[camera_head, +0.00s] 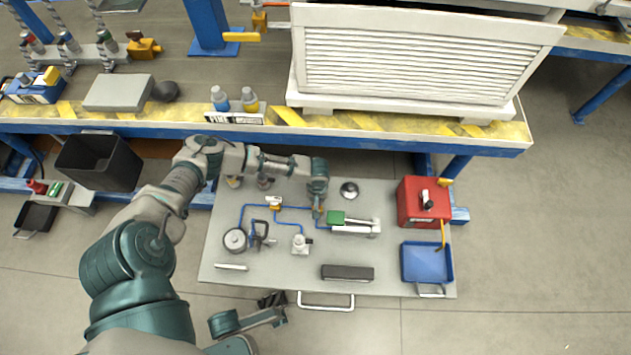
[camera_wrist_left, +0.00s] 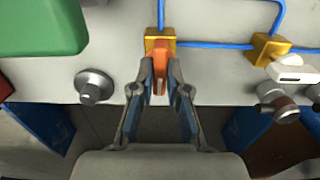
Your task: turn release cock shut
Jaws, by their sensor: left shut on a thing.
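The release cock is a yellow block with an orange lever (camera_wrist_left: 160,62) on the blue pipe, seen in the left wrist view. The lever points down the picture, roughly across the pipe. My left gripper (camera_wrist_left: 160,88) has its fingers closed on both sides of the lever. In the head view my left gripper (camera_head: 319,208) reaches down onto the panel and mostly hides the cock. My right gripper (camera_head: 272,299) is a dark shape by the panel's front edge, away from the cock; its jaws are too small to read.
On the grey panel (camera_head: 245,277) are a gauge (camera_head: 235,239), a second yellow fitting (camera_wrist_left: 270,48), a green-ended cylinder (camera_head: 355,227), a round knob (camera_wrist_left: 94,86) and a dark bar (camera_head: 347,273). A red box (camera_head: 421,203) and blue tray (camera_head: 427,263) sit right.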

